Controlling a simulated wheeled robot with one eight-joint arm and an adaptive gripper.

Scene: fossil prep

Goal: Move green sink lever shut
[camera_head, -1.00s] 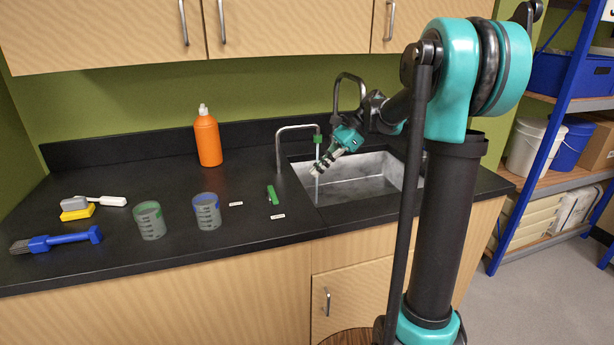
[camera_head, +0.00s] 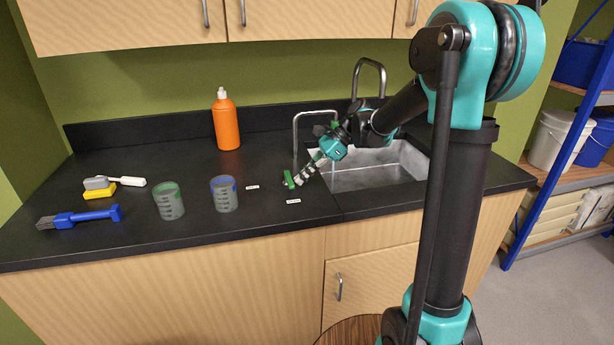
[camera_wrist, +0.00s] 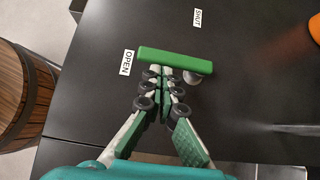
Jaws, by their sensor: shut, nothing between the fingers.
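The green sink lever (camera_head: 289,180) is a short bar on the black counter, left of the sink. In the wrist view the lever (camera_wrist: 178,62) lies across the picture, one end at the OPEN label (camera_wrist: 127,62). A round metal piece (camera_wrist: 197,77) shows at its other end. The SHUT label (camera_wrist: 197,17) lies beyond the lever. My gripper (camera_head: 299,179) is shut and empty, on the lever's sink side. In the wrist view its fingertips (camera_wrist: 160,71) are right at the lever's long side; I cannot tell whether they touch.
The sink (camera_head: 372,168) and curved faucet (camera_head: 296,135) are on the right.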

